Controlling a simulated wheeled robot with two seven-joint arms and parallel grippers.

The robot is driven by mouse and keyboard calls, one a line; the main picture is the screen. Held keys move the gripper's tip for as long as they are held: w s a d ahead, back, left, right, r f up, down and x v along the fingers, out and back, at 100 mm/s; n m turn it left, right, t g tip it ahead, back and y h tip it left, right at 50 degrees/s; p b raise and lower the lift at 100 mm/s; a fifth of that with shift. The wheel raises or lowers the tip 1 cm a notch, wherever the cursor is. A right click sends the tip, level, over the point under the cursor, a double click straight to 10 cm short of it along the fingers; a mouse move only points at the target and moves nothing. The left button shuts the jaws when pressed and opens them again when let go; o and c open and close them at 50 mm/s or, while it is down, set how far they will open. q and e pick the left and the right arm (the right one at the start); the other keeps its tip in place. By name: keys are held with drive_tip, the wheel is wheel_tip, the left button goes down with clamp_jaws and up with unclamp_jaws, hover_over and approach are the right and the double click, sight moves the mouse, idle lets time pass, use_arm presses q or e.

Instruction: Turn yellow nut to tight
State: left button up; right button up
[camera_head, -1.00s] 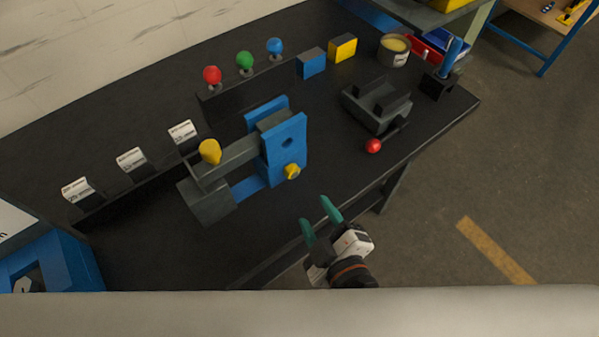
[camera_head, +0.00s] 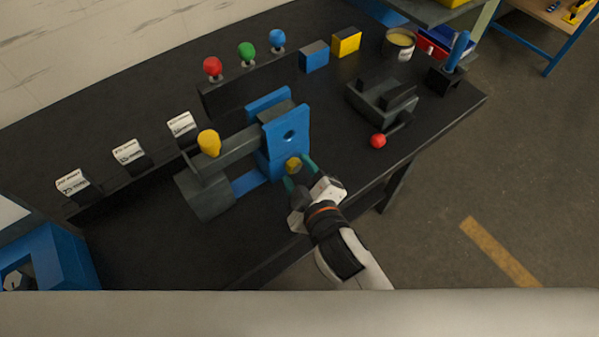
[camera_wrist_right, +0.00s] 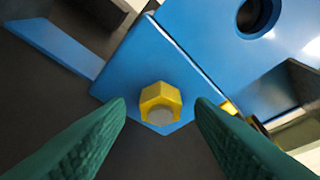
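The yellow nut (camera_head: 293,165) sits low on the front face of the blue plate (camera_head: 288,132) of the chain drive. In the right wrist view the nut (camera_wrist_right: 160,100) is a yellow hexagon with a grey round bolt end in its middle. My right gripper (camera_head: 299,172) is open, its green fingertips pointing at the nut. In the right wrist view the fingers (camera_wrist_right: 160,112) stand apart, one on each side of the nut, with gaps between them and it. The fingers appear not to touch it. My left gripper is not in view.
A yellow knob (camera_head: 209,143) stands on the grey part of the drive. A grey fixture (camera_head: 381,101) with a red ball (camera_head: 378,141) is to the right. Red, green and blue knobs and two blocks stand behind. The table's front edge is close to my right arm.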

drive_tip(key=c, duration=0.9)
drive_tip(key=shift+r+p, duration=0.15)
drive_tip(key=shift+p, duration=0.4)
drive_tip(key=shift+c, duration=0.2)
drive_tip(key=m+p, duration=0.1)
drive_tip(key=p, duration=0.2)
drive_tip(key=m+g+y+p, duration=0.1)
drive_tip(key=m+p, duration=0.1)
drive_tip(key=p, duration=0.1)
drive_tip(key=m+g+y+p, duration=0.1)
drive_tip(key=p, duration=0.2)
drive_tip(key=shift+w+d+r+m, duration=0.15)
drive_tip(key=shift+d+r+m, duration=0.1)
drive_tip(key=shift+d+m, duration=0.05)
drive_tip(key=shift+m+g+p, duration=0.3)
drive_tip(key=shift+g, duration=0.1)
drive_tip(key=shift+w+d+f+m+y+p, duration=0.1)
drive_tip(key=shift+f+m+y+p, duration=0.05)
drive_tip(key=shift+m+y+p, duration=0.4)
drive_tip(key=shift+f+m+g+y, duration=0.1)
drive_tip(key=shift+m+g+y, duration=0.4)
drive_tip(key=shift+m, duration=0.15)
drive_tip(key=shift+w+d+f+m+g+y+b, duration=0.15)
drive_tip(key=shift+m+y, duration=0.15)
drive_tip(key=shift+m, duration=0.25)
drive_tip(key=shift+s+a+m+g+y+b, duration=0.15)
drive_tip(key=shift+m+y, duration=0.1)
drive_tip(key=shift+m, duration=0.3)
drive_tip(key=shift+d, duration=0.1)
drive_tip(key=o, duration=1)
